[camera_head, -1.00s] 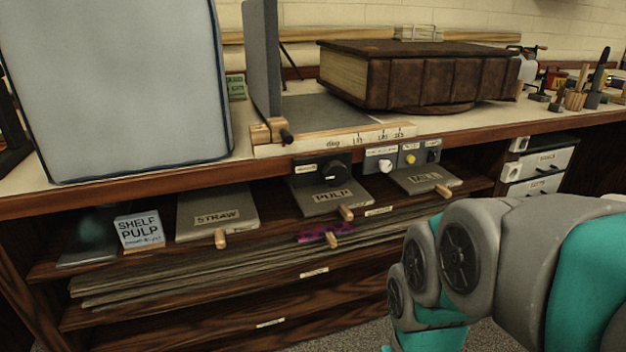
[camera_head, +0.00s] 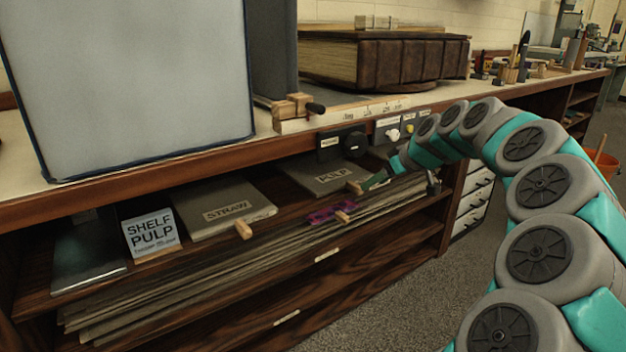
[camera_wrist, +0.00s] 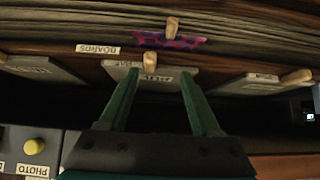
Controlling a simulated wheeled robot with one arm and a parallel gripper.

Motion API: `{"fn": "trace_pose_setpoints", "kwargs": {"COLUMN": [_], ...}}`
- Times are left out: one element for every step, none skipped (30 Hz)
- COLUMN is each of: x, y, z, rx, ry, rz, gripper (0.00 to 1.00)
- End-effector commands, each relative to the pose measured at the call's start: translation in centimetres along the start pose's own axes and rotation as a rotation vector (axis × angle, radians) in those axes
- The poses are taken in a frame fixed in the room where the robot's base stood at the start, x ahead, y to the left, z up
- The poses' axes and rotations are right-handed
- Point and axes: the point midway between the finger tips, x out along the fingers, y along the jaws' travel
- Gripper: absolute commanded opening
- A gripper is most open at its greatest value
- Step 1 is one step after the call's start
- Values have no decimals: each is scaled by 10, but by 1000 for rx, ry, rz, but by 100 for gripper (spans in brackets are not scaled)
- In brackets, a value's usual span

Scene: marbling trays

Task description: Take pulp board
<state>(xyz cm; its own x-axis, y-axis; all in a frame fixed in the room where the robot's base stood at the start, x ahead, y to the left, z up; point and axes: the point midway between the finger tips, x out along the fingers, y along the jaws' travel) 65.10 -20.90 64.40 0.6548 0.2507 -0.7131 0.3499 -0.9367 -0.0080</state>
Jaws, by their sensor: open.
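The pulp board (camera_head: 322,176) is a flat grey board labelled PULP on the upper shelf under the counter, with a wooden peg handle (camera_head: 354,187) at its front edge. In the wrist view, which is upside down, the pulp board (camera_wrist: 168,76) lies ahead of my open gripper (camera_wrist: 159,73). Its peg (camera_wrist: 150,61) shows between the two green fingers, nearer the left one; I cannot tell whether they touch. In the head view my gripper (camera_head: 374,180) is at the board's front right, close to the peg.
The straw board (camera_head: 225,207) lies left of the pulp board, beside a SHELF PULP sign (camera_head: 151,233). A stack of large boards (camera_head: 250,256) with a purple patterned piece (camera_head: 325,214) lies below. The counter edge and knob panel (camera_head: 342,143) are above.

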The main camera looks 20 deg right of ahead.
Motion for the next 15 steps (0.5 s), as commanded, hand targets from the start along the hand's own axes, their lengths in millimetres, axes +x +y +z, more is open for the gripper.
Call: {"fn": "trace_pose_setpoints", "kwargs": {"x": [2,2,5,7,10,14,17,20,24,26,27,29,31,33,37], "y": [7,10,11,12,12,11,11,11,11,12,12,12,13,13,14], "z": [2,2,2,2,1,1,1,1,1,0,0,0,-1,-1,-2], "rx": [2,1,1,0,0,0,0,0,0,1,1,1,1,1,1], "ry": [5,7,8,8,8,8,7,7,7,8,8,8,8,8,8], "rz": [9,12,13,13,13,12,12,12,12,12,13,13,13,13,12], "gripper": [65,65,65,65,65,65,65,65,65,65,65,65,65,65,65]}}
